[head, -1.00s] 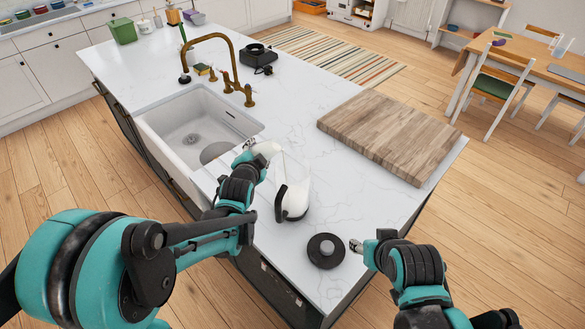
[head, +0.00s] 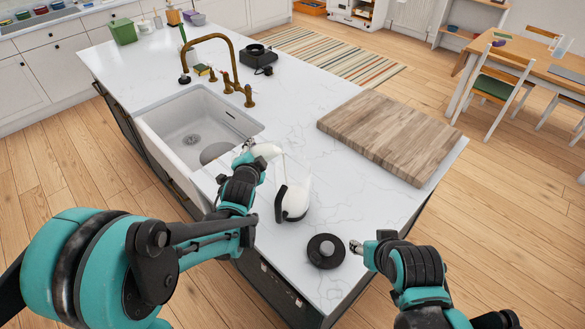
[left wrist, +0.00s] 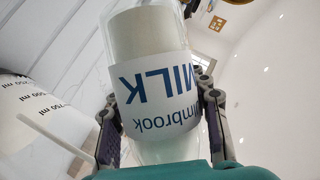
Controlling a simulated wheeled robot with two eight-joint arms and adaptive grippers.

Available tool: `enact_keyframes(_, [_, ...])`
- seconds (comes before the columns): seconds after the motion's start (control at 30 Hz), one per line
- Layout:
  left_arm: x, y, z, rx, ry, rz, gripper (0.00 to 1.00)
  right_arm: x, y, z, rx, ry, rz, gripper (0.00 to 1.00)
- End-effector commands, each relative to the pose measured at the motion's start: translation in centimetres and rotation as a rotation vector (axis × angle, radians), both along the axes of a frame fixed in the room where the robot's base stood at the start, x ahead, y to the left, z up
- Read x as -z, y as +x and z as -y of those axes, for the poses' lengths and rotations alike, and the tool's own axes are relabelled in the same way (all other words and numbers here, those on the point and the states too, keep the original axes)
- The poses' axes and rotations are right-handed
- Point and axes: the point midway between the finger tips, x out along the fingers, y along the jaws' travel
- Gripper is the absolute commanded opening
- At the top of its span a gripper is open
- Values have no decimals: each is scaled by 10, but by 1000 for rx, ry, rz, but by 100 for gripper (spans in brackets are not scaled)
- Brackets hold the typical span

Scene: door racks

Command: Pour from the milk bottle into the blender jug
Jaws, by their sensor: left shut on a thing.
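The milk bottle (head: 264,151), clear with white content, is gripped in my left gripper (head: 248,149) and held tilted above the counter, its far end close to the jug's top. In the left wrist view the bottle (left wrist: 150,45) shows its "MILK" label between the two fingers. The blender jug (head: 295,196) stands upright on the counter, clear with a black handle and whitish content. Its volume marks show at the left of the wrist view (left wrist: 25,105). I cannot make out the bottle's mouth. My right gripper (head: 357,247) is beside a black lid; its fingers are too small to judge.
The round black lid (head: 326,251) lies near the counter's front edge. A wooden board (head: 390,135) lies at right. The sink (head: 195,130) with a brass tap (head: 225,60) is at left. A black base (head: 259,58) stands further back.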

Motion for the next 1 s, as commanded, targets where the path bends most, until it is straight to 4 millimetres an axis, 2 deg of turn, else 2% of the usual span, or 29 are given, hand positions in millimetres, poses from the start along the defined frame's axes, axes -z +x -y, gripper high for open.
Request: enact_keyframes(1.0, [-9,2,-4,1,106,35,0,-6,0,0,0,0,0,47])
